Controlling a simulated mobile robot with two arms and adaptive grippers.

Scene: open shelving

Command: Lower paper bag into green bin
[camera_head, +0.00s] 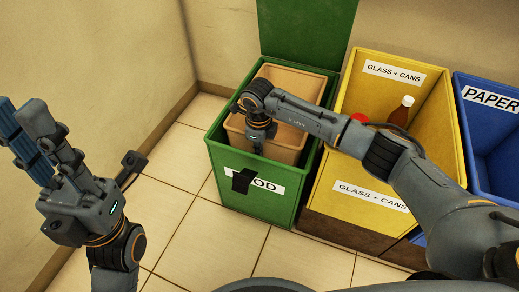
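The green bin (222,165) stands on the floor with its lid raised at the back and a FOOD label on its front. A tan paper bag (300,84) is inside the bin, its open top a little above the bin's front rim. My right arm reaches in from the right over the bag, with its wrist above the bag's front part. The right gripper's fingers are not clearly visible, so its grip on the bag cannot be told. A black shape covers part of the label. My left gripper (22,118) is at the far left, empty, with its fingers apart.
A yellow GLASS + CANS bin (360,194) stands right of the green bin, holding a bottle (401,112) and a red item (359,118). A blue PAPER bin (493,135) is farther right. Walls are behind and left; tiled floor in front is clear.

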